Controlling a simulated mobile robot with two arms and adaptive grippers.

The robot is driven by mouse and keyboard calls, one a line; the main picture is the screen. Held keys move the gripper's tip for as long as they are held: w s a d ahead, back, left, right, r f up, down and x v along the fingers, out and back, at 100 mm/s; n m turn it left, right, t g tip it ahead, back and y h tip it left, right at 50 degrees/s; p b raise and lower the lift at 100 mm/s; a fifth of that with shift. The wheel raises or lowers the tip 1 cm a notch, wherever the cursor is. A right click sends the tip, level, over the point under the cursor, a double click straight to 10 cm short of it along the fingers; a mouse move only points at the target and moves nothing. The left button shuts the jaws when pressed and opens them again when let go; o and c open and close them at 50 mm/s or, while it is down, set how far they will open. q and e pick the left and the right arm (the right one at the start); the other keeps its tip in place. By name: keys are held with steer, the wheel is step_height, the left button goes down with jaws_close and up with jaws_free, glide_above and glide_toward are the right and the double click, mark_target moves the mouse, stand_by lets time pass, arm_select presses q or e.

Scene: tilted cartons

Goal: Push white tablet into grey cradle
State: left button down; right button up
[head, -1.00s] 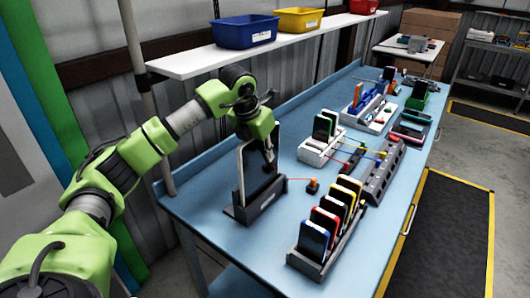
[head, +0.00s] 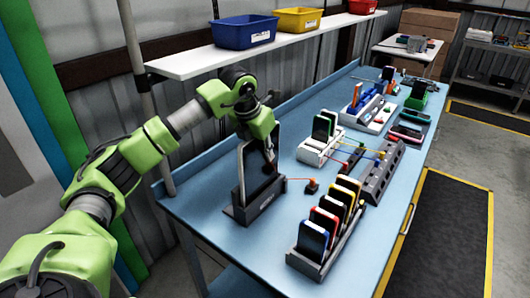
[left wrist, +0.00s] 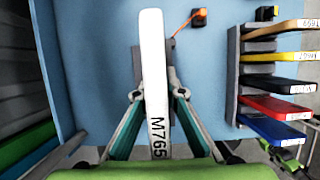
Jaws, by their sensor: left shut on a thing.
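The white tablet (head: 241,172) stands on edge with its lower end at the grey cradle (head: 262,203) near the left end of the blue bench. My left gripper (head: 268,160) is shut on the tablet's upper part, above the cradle. In the left wrist view the tablet (left wrist: 153,50) is a long white edge marked M765, between the teal fingers of my left gripper (left wrist: 155,95). Only a grey strip of the cradle (left wrist: 172,55) shows there, mostly hidden by the tablet. I cannot tell how deep the tablet sits. My right gripper is not in view.
A rack of several coloured devices (head: 325,225) stands right of the cradle. A small dark block with an orange cable (head: 311,186) lies between. A white holder (head: 318,148) and a grey multi-slot block (head: 383,172) stand farther back. A shelf with bins (head: 245,31) hangs above the bench.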

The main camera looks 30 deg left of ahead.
arm_select(q)
steer(key=shift+f+b, duration=0.3)
steer(key=shift+f, duration=0.15)
stand_by(1.0)
steer(key=c, duration=2)
jaws_free()
steer(key=o, duration=0.4)
steer(key=shift+r, duration=0.15)
steer(key=shift+r+p, duration=2.55)
steer(key=shift+r, duration=0.9)
